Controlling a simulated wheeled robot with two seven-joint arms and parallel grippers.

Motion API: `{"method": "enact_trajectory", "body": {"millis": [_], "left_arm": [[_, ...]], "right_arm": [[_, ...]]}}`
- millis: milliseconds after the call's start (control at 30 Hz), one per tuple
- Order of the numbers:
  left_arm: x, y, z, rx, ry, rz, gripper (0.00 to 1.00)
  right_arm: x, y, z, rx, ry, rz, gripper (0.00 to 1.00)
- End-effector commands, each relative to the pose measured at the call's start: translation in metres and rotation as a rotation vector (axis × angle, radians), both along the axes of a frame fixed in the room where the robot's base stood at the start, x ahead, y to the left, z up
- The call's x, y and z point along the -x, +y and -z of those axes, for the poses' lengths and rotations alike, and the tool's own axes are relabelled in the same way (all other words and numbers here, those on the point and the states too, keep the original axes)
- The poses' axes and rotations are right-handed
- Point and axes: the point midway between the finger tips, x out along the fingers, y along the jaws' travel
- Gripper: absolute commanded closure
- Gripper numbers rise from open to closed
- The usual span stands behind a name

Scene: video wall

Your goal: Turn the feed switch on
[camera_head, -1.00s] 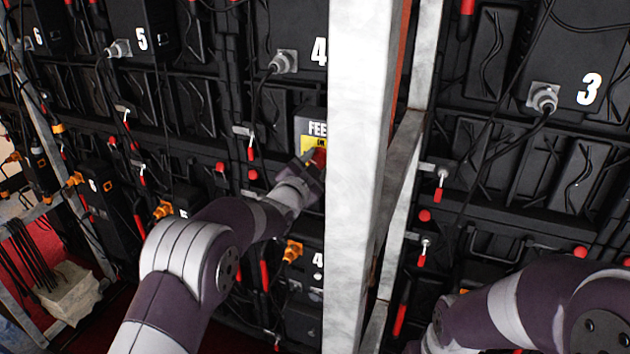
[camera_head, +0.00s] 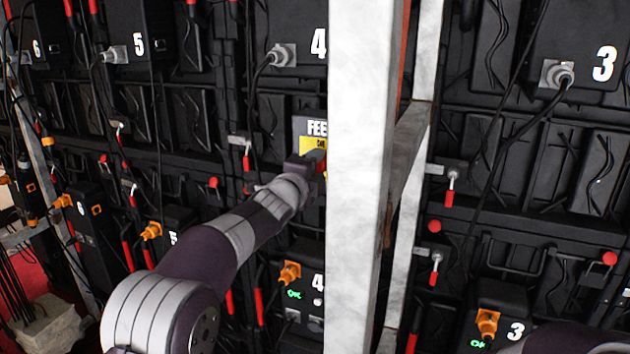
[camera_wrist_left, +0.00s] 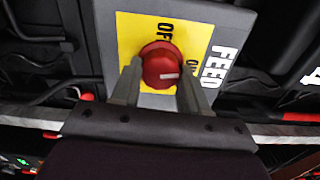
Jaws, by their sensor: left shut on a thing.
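The feed switch is a grey box with a yellow plate (camera_head: 312,146), partly hidden by a pale post in the head view. My left gripper (camera_wrist_left: 160,76) is shut on the knob, one finger on each side. In the head view the same gripper (camera_head: 316,164) is at the plate, its tips partly behind the post. My right gripper is out of view.
The pale upright post (camera_head: 355,180) stands close to the right of my left gripper. Black wall panels with cables, grey plugs (camera_head: 283,55) and orange plugs (camera_head: 290,272) surround the switch. A weight block (camera_head: 50,328) lies at the lower left.

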Motion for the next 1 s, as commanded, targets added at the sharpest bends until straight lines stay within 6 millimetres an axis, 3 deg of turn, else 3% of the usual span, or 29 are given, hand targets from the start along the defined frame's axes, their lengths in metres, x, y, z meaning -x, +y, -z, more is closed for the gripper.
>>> {"method": "enact_trajectory", "body": {"millis": [300, 967, 1000], "left_arm": [[0.0, 0.0, 0.003, -0.149, -0.061, 0.001, 0.86], [0.0, 0.0, 0.002, -0.204, -0.081, 0.001, 0.86], [0.0, 0.0, 0.002, -0.204, -0.081, 0.001, 0.53]], "right_arm": [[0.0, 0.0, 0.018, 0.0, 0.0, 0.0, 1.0], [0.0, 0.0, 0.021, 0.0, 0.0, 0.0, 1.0], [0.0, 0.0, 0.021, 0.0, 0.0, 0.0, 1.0]]}}
